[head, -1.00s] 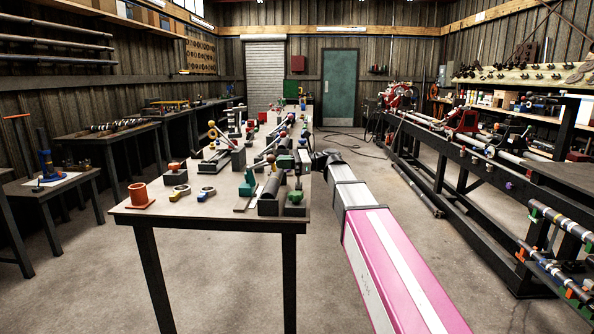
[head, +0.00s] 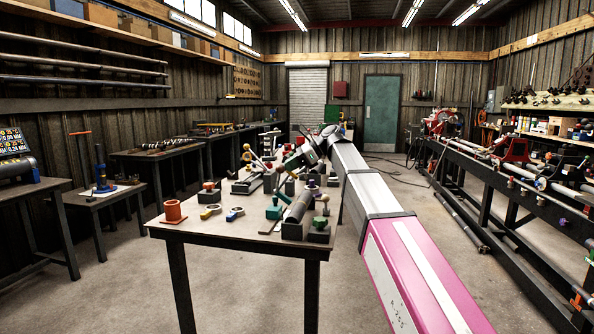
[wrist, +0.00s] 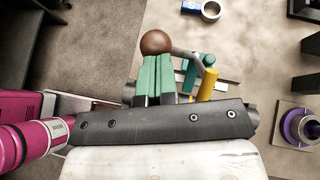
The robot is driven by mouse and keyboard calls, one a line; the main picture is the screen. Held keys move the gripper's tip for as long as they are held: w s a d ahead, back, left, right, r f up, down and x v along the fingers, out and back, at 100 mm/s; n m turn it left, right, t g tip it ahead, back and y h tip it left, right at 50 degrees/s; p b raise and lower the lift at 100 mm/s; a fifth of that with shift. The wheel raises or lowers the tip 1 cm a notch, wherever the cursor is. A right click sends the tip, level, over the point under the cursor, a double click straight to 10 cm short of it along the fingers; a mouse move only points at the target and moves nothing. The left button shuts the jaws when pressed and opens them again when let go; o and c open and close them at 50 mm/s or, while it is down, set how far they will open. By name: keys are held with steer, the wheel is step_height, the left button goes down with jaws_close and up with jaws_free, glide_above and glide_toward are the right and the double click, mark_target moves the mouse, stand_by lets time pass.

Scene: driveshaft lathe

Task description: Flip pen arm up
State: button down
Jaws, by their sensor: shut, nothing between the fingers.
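My gripper (wrist: 157,58) has green fingers pressed together and empty in the wrist view. A brown ball knob (wrist: 157,42) lies just past the fingertips; whether they touch cannot be told. I cannot tell for sure whether this knobbed rod is the pen arm. In the head view my gripper (head: 291,162) is over the workbench (head: 228,229), among small fixtures, and hides some of them.
An orange cup (head: 173,212) stands on the bench's near left corner. Several knobbed fixtures crowd the bench. In the wrist view a purple-ringed part (wrist: 300,128) is at right and a ring-shaped part (wrist: 210,10) at top.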

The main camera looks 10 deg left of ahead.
steer(key=shift+a+r, duration=0.3)
steer(key=shift+a, duration=0.3)
steer(key=shift+w, duration=0.1)
